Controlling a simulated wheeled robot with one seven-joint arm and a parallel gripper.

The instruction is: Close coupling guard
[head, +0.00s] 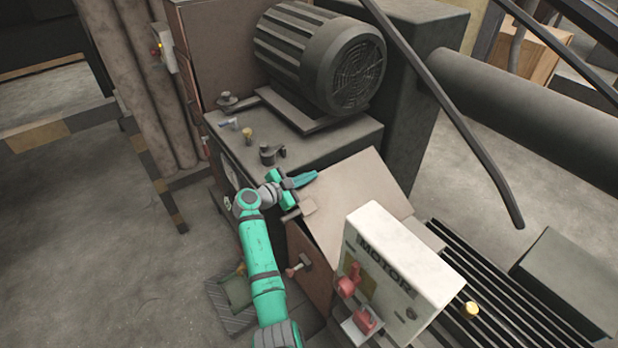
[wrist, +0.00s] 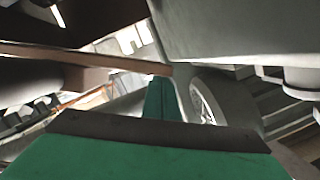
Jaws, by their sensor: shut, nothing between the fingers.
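The coupling guard appears to be the tan panel (head: 358,195) on the box below the big motor in the head view. It sits sloped, and a small tan tab (head: 300,211) sticks out at its left edge. I cannot tell how far its hinge is turned. My gripper (head: 312,176) is shut and empty at the panel's upper left edge, just above the tab. Whether it touches the panel is unclear. In the wrist view the shut green fingers (wrist: 162,98) point ahead, with a thin brown edge (wrist: 95,58) crossing close by at left.
The finned motor (head: 330,62) stands on a grey bench (head: 345,138) behind, with small fittings near its front edge. A white MOTOR control box (head: 395,262) with red switches (head: 350,280) stands at right front. A dark bar (head: 450,110) hangs across the upper right.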

